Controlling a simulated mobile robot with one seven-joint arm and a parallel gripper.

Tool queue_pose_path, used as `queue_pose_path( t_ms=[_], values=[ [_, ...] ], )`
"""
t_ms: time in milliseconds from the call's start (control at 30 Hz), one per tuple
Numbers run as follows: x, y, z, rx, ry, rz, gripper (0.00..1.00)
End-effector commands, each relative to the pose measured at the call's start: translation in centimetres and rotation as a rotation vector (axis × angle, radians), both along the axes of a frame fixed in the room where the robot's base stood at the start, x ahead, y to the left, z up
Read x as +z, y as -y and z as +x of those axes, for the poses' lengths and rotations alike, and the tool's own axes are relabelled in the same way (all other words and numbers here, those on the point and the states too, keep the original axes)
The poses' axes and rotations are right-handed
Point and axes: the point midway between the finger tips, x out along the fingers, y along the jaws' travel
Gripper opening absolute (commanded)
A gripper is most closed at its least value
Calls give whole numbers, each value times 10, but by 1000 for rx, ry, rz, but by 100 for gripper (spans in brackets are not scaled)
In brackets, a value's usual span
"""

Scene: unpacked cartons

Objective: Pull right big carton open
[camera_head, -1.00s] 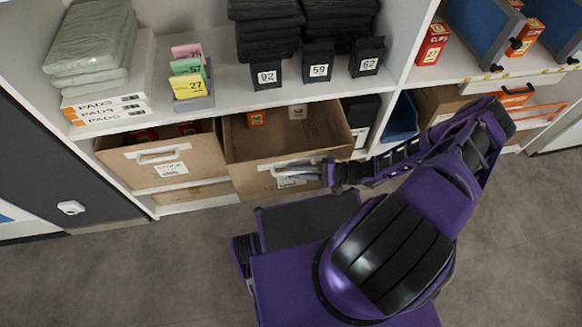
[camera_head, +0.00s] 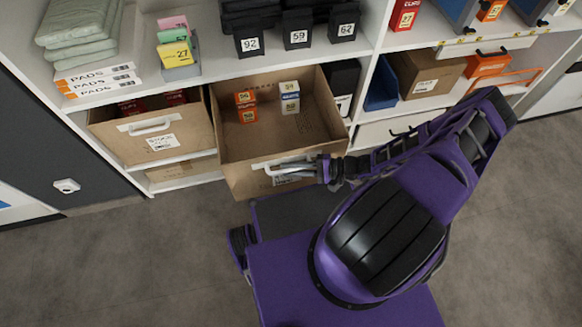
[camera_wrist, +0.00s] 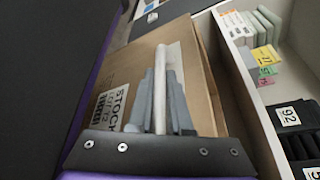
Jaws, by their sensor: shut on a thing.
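The right big carton (camera_head: 268,150) is a brown open-topped box on the lower shelf, pulled well out past the shelf edge in the head view. Orange and white-blue small boxes (camera_head: 246,106) stand inside it toward the back. Its front has a pale handle (camera_head: 262,166) and a label. My gripper (camera_head: 305,170) is shut on that handle, reaching in from the right. In the wrist view the fingers (camera_wrist: 163,100) lie over the handle against the brown front, beside a STOCK label (camera_wrist: 112,105). The exact finger contact is partly hidden.
Another brown carton (camera_head: 152,132) with a STOCK label stands to the left. Black bins (camera_head: 297,30), folded grey-green cloths (camera_head: 78,25) and pads boxes (camera_head: 98,80) sit on the shelf above. A blue bin (camera_head: 381,86) stands to the right. The floor (camera_head: 130,260) in front is clear at left.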

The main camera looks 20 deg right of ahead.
Motion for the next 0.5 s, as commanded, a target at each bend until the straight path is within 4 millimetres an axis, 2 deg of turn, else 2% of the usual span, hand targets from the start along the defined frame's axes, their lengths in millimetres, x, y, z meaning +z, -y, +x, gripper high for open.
queue_pose_path(
  t_ms=[400,433,500],
  values=[
    [1,0,0,0,1,0,0],
    [1,0,0,0,1,0,21],
    [1,0,0,0,1,0,34]
  ],
)
